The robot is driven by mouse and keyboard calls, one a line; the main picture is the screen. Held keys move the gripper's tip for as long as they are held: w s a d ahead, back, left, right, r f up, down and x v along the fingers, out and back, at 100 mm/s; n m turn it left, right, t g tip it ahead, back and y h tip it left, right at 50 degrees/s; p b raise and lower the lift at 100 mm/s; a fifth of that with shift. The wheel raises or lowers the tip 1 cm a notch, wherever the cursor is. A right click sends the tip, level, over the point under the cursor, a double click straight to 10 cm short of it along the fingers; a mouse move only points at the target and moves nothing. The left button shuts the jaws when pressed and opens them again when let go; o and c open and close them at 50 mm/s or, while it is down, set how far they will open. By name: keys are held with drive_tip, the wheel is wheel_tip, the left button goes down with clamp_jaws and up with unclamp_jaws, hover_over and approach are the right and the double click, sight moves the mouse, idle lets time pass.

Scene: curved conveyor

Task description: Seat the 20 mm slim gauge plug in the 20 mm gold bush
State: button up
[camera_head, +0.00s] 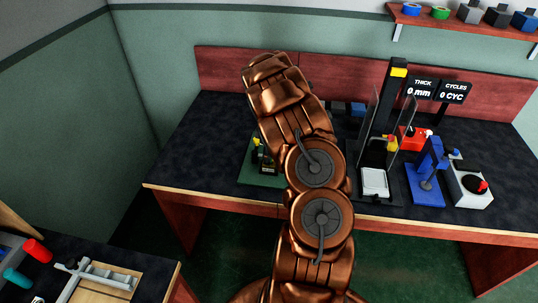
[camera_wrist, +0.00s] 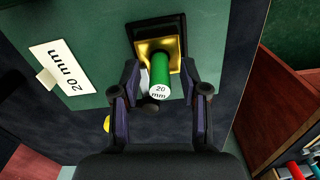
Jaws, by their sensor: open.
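The green plug (camera_wrist: 160,75), marked 20 mm on its end face, stands in the gold bush (camera_wrist: 146,47) in the wrist view. Its lower end is hidden, so I cannot tell how deep it sits. The bush is in a black block on a green plate (camera_wrist: 95,25). A white 20 mm label (camera_wrist: 62,72) lies on the plate to the left. My gripper (camera_wrist: 161,72) is open, with one finger on each side of the plug and gaps visible. In the head view my arm hides most of this station; part of the green plate (camera_head: 252,176) shows.
A shelf (camera_head: 460,25) hangs above. The dark bench top (camera_head: 205,140) is clear at left.

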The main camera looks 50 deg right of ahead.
drive_tip(key=shift+r, duration=0.3)
wheel_tip(320, 180, up, 11)
drive_tip(key=b, duration=0.4)
drive_tip(key=s+a+r+m, duration=0.25)
drive_tip(key=a+r, duration=0.45)
drive_tip(key=a, duration=0.4)
drive_tip(key=s+a+r+m+g, duration=0.1)
drive_tip(key=s+a+r+m, duration=0.2)
drive_tip(key=s+a, duration=1.6)
drive_tip(key=s+a+f, duration=0.2)
drive_tip(key=s+a, duration=0.5)
drive_tip(key=s, duration=0.1)
drive_tip(key=shift+s+a+g, duration=0.2)
drive_tip(key=shift+s+g, duration=0.2)
drive_tip(key=shift+d, duration=0.15)
